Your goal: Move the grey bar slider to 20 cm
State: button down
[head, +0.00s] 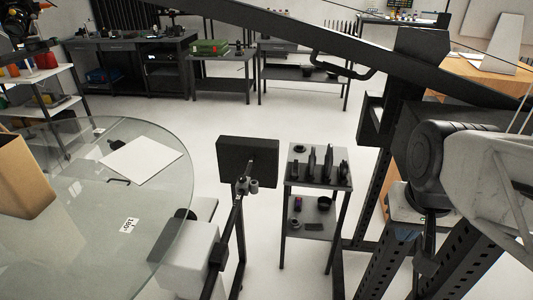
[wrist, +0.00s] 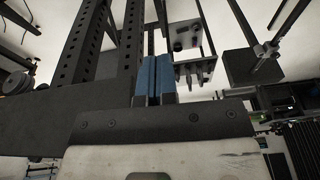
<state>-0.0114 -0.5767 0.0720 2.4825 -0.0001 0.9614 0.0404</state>
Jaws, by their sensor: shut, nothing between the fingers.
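I cannot pick out the grey bar slider or any centimetre scale for certain in either view. A long dark bar (head: 300,38) runs diagonally across the top of the head view, with a black handle (head: 343,68) below it. My gripper (wrist: 154,62) shows in the wrist view with its two blue fingers side by side, shut and empty. Dark perforated beams (wrist: 77,45) stand left of the fingers in the wrist view.
A round glass turntable (head: 165,215) fills the left of the head view, with a white sheet (head: 142,159) on it. A black panel on a stand (head: 247,162) and a small shelf table (head: 319,181) stand mid-floor. Perforated posts (head: 372,215) stand at right.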

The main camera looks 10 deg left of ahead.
jog(key=w+a+g, duration=0.2)
jog(key=w+a, duration=0.4)
jog(key=w, duration=0.7)
jog(key=w+a+g, duration=0.1)
jog(key=w+a, duration=0.5)
jog(key=w, duration=0.8)
jog(key=w+a+f+g, duration=0.2)
jog(key=w+a+f, duration=0.5)
jog(key=w+a, duration=0.3)
jog(key=w+a+f+m+g, duration=0.1)
jog(key=w+a+f, duration=0.6)
jog(key=w+a, duration=0.2)
jog(key=shift+w+a+f+m+g+y, duration=0.2)
jog(key=shift+w+a+m+g+y, duration=0.15)
jog(key=shift+a, duration=0.25)
jog(key=shift+f, duration=0.15)
